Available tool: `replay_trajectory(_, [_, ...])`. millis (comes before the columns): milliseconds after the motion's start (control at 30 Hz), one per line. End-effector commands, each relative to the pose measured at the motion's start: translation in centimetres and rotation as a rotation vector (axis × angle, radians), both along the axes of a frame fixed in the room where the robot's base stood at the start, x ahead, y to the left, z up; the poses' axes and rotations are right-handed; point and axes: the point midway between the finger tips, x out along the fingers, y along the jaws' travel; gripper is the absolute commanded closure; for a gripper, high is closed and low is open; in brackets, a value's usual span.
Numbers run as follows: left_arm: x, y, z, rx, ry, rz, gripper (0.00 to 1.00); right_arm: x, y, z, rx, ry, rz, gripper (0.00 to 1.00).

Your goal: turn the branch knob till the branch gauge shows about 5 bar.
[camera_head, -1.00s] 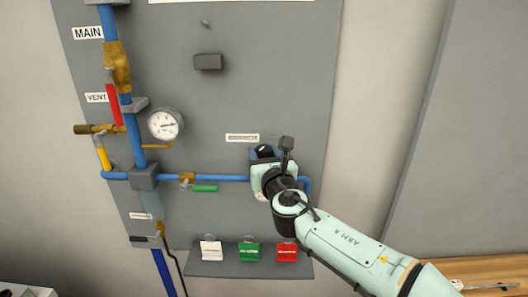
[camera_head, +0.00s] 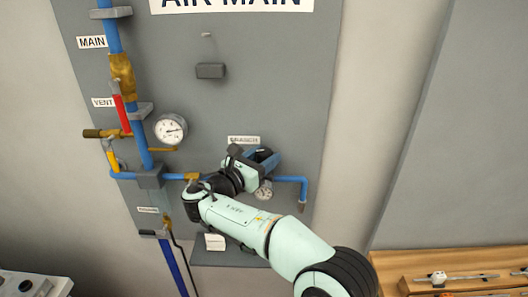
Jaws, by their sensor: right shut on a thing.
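The branch regulator sits on the blue branch pipe (camera_head: 289,179) under a small label at the panel's lower right. Its dark branch knob (camera_head: 264,154) shows partly behind my right gripper (camera_head: 256,163). The gripper is shut on the knob, and its fingertips are largely hidden. The small round branch gauge (camera_head: 264,191) shows just below the gripper, with a white face. It is too small for me to read its needle. My left gripper is not in view.
A larger gauge (camera_head: 170,130) stands beside the blue main pipe (camera_head: 140,146). My right forearm covers part of the lower shelf (camera_head: 222,257). A wooden bench (camera_head: 390,263) is at lower right.

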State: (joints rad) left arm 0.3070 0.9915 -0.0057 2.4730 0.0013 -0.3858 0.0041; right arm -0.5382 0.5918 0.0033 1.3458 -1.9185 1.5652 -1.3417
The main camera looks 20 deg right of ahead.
Motion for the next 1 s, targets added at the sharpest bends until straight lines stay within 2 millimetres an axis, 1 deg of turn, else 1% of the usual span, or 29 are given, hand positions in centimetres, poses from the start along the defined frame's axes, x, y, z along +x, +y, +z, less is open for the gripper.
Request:
replay_trajectory(200, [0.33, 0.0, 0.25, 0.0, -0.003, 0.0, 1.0, 0.09, 0.12, 0.13, -0.001, -0.007, -0.122, 0.82])
replay_trajectory(400, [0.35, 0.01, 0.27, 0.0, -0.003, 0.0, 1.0, 0.04, 0.01, 0.1, -0.001, -0.006, -0.189, 0.82])
replay_trajectory(967, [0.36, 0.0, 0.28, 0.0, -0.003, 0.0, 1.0, 0.03, -0.08, 0.09, 0.0, -0.004, -0.215, 0.82])
replay_trajectory(1000, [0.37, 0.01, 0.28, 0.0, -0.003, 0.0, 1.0, 0.02, -0.08, 0.08, 0.0, -0.004, -0.215, 0.38])
